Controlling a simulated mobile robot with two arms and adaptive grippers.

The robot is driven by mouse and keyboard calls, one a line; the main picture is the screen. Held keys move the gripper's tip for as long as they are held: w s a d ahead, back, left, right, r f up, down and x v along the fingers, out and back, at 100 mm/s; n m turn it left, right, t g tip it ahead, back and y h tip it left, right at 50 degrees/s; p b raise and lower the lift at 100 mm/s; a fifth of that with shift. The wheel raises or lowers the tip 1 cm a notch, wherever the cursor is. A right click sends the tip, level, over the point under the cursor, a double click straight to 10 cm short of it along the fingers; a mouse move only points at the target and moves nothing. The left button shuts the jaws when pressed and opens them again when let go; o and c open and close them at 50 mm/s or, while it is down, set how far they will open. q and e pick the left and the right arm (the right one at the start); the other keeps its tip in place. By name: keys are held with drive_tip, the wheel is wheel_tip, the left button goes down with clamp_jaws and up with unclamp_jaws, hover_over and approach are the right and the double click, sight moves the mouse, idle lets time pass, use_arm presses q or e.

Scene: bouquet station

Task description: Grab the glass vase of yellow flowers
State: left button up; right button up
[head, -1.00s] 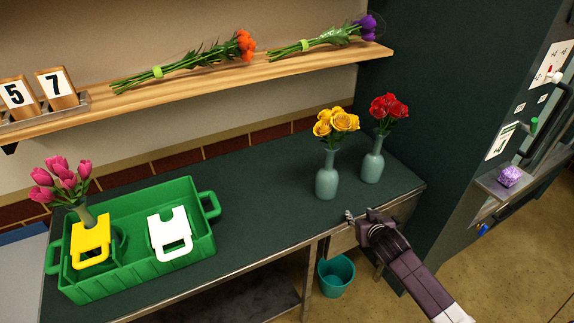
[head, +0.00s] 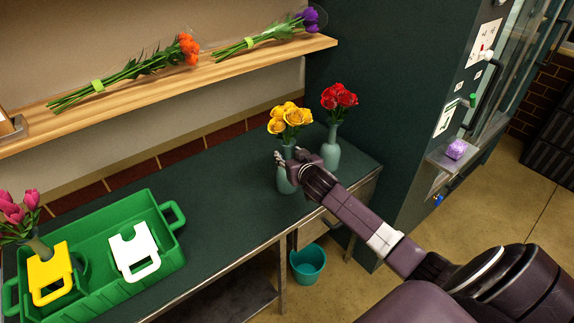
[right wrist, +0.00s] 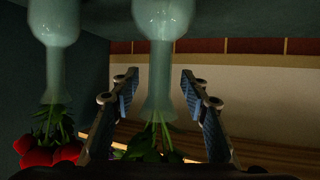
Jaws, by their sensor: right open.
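The glass vase of yellow flowers (head: 286,183) stands upright on the dark green counter, a pale blue-green bottle shape with yellow roses (head: 289,119) on top. My right gripper (head: 282,158) is at the vase's neck in the head view and hides part of it. In the right wrist view, which looks upside down, the vase (right wrist: 160,75) runs between the two open fingers of the right gripper (right wrist: 160,100), with gaps on both sides. My left gripper is in neither view.
A similar vase with red roses (head: 331,150) stands close by on the right. A green crate (head: 160,235) with a yellow piece (head: 50,275) and a white piece (head: 133,252) is at left. A wooden shelf (head: 215,71) runs above. The counter between crate and vase is clear.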

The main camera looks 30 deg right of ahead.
drive_tip(key=shift+x, duration=1.1)
clamp_jaws()
drive_tip(key=shift+r, duration=0.15)
